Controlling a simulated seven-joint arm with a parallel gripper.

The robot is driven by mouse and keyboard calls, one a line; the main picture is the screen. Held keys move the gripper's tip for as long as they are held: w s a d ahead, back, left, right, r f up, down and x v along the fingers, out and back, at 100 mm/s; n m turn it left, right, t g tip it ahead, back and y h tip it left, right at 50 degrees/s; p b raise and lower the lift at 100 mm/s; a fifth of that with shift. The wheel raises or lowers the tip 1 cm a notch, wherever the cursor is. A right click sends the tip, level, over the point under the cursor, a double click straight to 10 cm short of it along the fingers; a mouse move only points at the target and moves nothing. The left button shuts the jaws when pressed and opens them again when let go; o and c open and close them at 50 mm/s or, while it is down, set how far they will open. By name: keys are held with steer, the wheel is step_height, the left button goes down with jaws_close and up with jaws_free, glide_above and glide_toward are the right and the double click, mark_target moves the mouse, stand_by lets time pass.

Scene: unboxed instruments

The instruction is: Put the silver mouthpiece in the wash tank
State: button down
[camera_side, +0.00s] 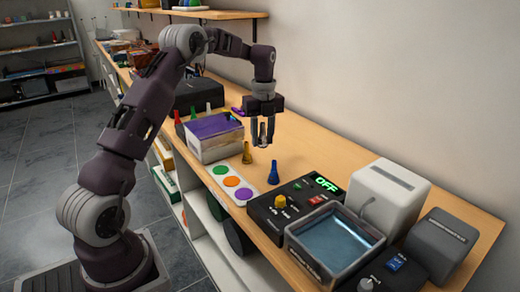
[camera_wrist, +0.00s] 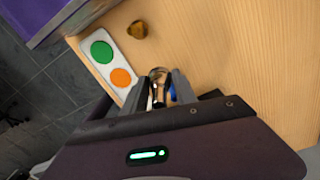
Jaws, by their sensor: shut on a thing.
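A gold mouthpiece (camera_side: 247,154) and a blue one (camera_side: 273,173) stand on the bench. A dotted card (camera_side: 244,203), a purple-lined box (camera_side: 215,153) and a black control box (camera_side: 265,222) reading OFF are nearby. A white unit (camera_side: 392,200) stands behind the tank.

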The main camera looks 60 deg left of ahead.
steer(key=w+d+r, duration=0.1)
steer(key=d+r, duration=0.1)
steer(key=d, duration=0.9)
steer(key=r, duration=0.1)
glide_above(330, 252)
step_height(330, 252, down, 10)
steer(key=shift+f, duration=0.25)
steer(key=shift+f, duration=0.45)
steer(key=c, duration=0.9)
jaws_free()
